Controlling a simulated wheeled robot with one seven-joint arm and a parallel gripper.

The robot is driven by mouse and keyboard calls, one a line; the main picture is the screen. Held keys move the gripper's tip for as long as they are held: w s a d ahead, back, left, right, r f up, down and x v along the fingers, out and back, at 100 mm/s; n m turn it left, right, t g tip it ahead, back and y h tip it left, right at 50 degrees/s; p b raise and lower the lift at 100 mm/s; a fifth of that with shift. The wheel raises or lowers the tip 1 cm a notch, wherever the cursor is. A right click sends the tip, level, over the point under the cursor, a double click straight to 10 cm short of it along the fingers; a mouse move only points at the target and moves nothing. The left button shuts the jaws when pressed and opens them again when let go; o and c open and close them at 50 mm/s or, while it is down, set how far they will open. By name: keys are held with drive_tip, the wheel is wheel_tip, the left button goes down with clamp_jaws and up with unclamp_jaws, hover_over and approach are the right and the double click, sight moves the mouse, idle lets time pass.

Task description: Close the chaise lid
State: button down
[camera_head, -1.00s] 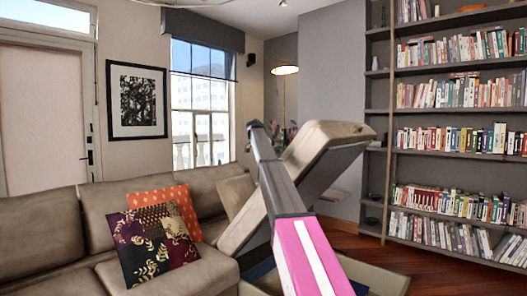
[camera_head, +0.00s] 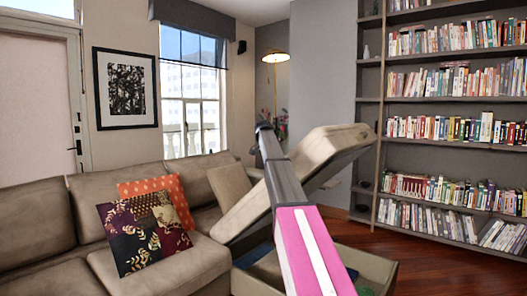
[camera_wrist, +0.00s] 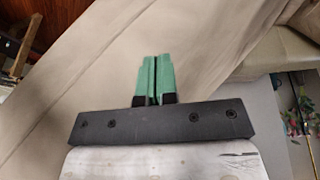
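The chaise lid (camera_head: 328,150) is a thick beige padded slab. It stands tilted open, its upper end to the right, above the open chaise box (camera_head: 374,268). My arm reaches across in front of it in the head view and hides part of the lid and box. My gripper's fingertips are hidden in the head view. In the wrist view my gripper (camera_wrist: 154,78) shows two green fingers side by side, shut with nothing between them. The beige surface of the lid (camera_wrist: 120,45) fills most of that view behind the fingers. I cannot tell whether they touch it.
The beige sofa (camera_head: 40,225) joins the chaise on the left, with an orange cushion (camera_head: 172,192) and a patterned cushion (camera_head: 140,232). A tall bookshelf (camera_head: 455,95) lines the right wall. Wooden floor (camera_head: 440,268) is open between box and shelf.

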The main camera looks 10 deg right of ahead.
drive_tip(key=s+d+f+t+y, duration=0.1)
drive_tip(key=s+d+f, duration=0.35)
drive_tip(key=f, duration=0.55)
drive_tip(key=s+d+f+t, duration=0.1)
drive_tip(key=s+d+f, duration=0.2)
drive_tip(key=s+f, duration=0.45)
drive_tip(key=s+d+f+y, duration=0.1)
drive_tip(key=s+d+f, duration=0.3)
drive_tip(key=f, duration=0.8)
drive_tip(key=s+d+f+t, duration=0.1)
drive_tip(key=s+d+f, duration=0.1)
drive_tip(key=f, duration=1.3)
drive_tip(key=s+d+f+m+t+y, duration=0.1)
drive_tip(key=s+d+f, duration=0.1)
drive_tip(key=f, duration=1.4)
drive_tip(key=shift+d+f+t+y, duration=0.2)
drive_tip(key=shift+f+t+y, duration=0.1)
drive_tip(key=w+r+v, duration=0.1)
drive_tip(key=w+v, duration=0.1)
drive_tip(key=v, duration=1.3)
drive_tip(key=shift+s+r, duration=0.25)
drive_tip(key=shift+r, duration=0.1)
